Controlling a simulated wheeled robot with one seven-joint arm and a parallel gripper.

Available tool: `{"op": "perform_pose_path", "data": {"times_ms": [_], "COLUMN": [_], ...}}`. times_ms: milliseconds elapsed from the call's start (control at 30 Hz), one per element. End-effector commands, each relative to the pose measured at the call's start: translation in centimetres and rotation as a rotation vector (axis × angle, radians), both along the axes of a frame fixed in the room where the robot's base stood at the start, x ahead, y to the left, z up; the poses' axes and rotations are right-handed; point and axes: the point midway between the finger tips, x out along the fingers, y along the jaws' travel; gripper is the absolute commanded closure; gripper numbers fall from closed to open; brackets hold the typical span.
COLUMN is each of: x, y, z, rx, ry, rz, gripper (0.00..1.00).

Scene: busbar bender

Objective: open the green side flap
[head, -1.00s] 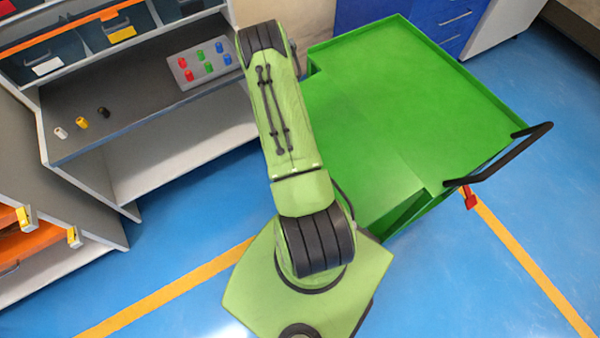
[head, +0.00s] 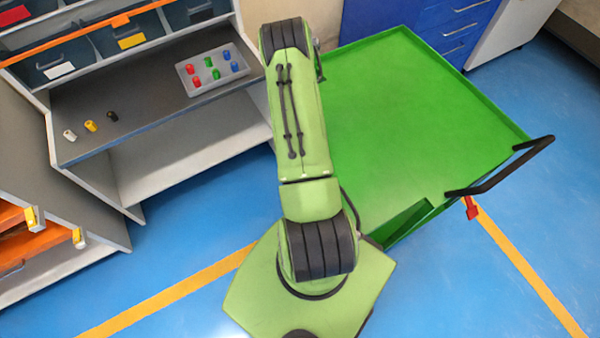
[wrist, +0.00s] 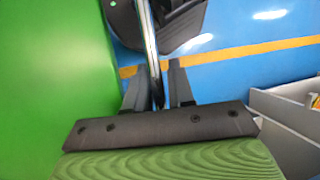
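The green tray-topped unit (head: 420,110) fills the right of the head view, with a low rim. A darker green panel (head: 408,218) stands at its front corner, partly behind my arm; I cannot tell whether it is the side flap. In the wrist view, a green surface (wrist: 50,70) lies left of my gripper (wrist: 157,75). My gripper's dark fingers are apart. A thin strip (wrist: 152,50), seen edge-on, runs between them; I cannot tell whether it is the flap's edge or whether the fingers touch it. The fingers are hidden behind my arm in the head view.
A black handle (head: 500,172) sticks out from the unit's right side. A grey shelf (head: 130,95) at left holds a tray (head: 214,84) of coloured pegs and several loose ones. Blue drawers (head: 460,30) stand behind the unit. Blue floor (head: 190,210) is open at lower left.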

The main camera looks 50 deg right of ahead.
Motion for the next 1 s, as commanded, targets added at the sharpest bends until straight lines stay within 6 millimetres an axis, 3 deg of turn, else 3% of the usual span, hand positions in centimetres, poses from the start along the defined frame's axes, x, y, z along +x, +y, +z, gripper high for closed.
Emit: {"op": "perform_pose_path", "data": {"times_ms": [267,700,833,1000], "x": [0.2,3.3,4.0,4.2], "y": [-0.3,-4.0,-4.8,-5.1], "z": [0.6,11.1,13.3,14.2], "rx": [-0.002,-0.005,-0.003,-0.001], "ry": [0.000,-0.004,-0.002,0.002], "rz": [0.000,0.000,0.000,0.000], "gripper": [0.77,0.77,0.77,0.77]}}
